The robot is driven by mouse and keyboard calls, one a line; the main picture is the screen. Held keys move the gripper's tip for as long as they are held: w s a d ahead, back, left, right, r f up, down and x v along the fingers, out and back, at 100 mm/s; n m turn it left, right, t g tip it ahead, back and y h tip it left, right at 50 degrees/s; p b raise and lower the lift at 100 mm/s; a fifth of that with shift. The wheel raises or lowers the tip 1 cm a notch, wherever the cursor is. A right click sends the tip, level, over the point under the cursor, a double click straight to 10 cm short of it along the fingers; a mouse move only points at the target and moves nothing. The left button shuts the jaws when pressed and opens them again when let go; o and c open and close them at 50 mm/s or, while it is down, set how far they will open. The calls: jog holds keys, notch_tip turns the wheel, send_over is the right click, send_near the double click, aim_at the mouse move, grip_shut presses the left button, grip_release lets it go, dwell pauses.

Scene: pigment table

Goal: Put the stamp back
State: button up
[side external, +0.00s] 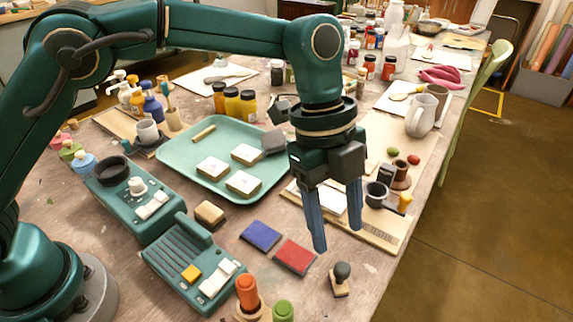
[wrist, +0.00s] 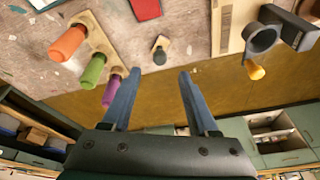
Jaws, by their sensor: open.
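A small stamp with a dark round knob on a pale wooden base (side external: 341,285) sits on the table near its front edge. It also shows in the wrist view, its dark knob (wrist: 160,57) just beyond the gap between my fingertips. My gripper (side external: 337,240) is open and empty, pointing down above the table, apart from the stamp. A wooden holder (wrist: 95,30) carries an orange handle (wrist: 67,42), a green handle (wrist: 93,70) and a purple handle (wrist: 111,88). The side view shows the orange handle (side external: 246,290) and the green handle (side external: 283,311) at its lower edge.
A blue pad (side external: 261,236) and a red pad (side external: 295,257) lie left of the stamp. A green device (side external: 193,263) and a green tray (side external: 190,150) stand farther left. A wooden board (side external: 375,233) with a dark cup (side external: 377,194) lies behind my gripper.

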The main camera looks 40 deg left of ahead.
jog(key=s+a+r+n+t+y, duration=0.1)
jog(key=s+a+r+n+t, duration=0.1)
jog(key=a+r+n, duration=0.4)
jog(key=s+a+r+n+t, duration=0.2)
jog(key=a+r+n, duration=0.25)
jog(key=a, duration=0.35)
jog(key=s+a+f+n+t+y, duration=0.2)
jog(key=s+a+f+n, duration=0.3)
jog(key=s+a+n, duration=0.3)
jog(key=a+n, duration=0.1)
jog(key=n, duration=0.3)
jog(key=shift+s, duration=0.4)
